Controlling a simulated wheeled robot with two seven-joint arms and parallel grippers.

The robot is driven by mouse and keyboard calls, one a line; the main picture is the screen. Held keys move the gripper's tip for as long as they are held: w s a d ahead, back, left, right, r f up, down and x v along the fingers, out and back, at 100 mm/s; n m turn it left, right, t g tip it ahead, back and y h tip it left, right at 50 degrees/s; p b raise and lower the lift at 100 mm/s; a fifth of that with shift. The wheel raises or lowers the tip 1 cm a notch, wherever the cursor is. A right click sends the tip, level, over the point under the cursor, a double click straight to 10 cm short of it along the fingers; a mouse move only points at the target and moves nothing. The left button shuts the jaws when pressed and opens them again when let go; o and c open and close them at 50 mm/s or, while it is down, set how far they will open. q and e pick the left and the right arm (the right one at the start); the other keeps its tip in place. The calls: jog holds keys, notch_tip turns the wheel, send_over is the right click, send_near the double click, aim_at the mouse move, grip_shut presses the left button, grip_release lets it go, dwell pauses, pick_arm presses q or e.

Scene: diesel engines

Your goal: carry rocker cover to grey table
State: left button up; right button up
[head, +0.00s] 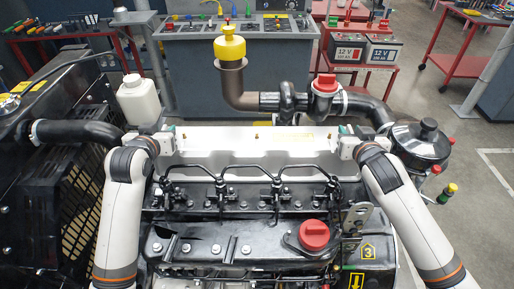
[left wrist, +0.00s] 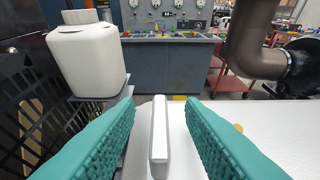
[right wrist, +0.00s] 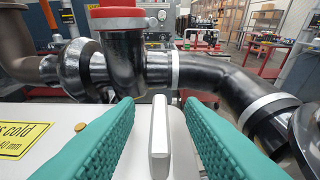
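The rocker cover (head: 250,153) is a long pale silver box lying across the top of the engine, with a small upright handle at each end. My left gripper (head: 168,137) is at its left end. In the left wrist view the teal fingers (left wrist: 160,118) stand open on either side of the left handle (left wrist: 160,135), with gaps showing. My right gripper (head: 346,140) is at its right end. In the right wrist view its fingers (right wrist: 160,118) stand open around the right handle (right wrist: 159,135), also with gaps. I cannot tell which surface is the grey table.
A grey instrument bench (head: 190,62) stands behind the engine. A brown pipe with a yellow cap (head: 230,45) and a black hose with a red cap (head: 325,84) rise just behind the cover. A white bottle (head: 138,102) stands near the left gripper. Red carts are further back.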

pick_arm(q)
jog(key=shift+w+f, duration=0.15)
jog(key=shift+w, duration=0.25)
pick_arm(e)
jog(key=shift+w+f, duration=0.15)
jog(key=shift+w, duration=0.3)
jog(key=shift+s, duration=0.1)
pick_arm(q)
grip_shut()
pick_arm(e)
grip_shut()
dwell(0.4)
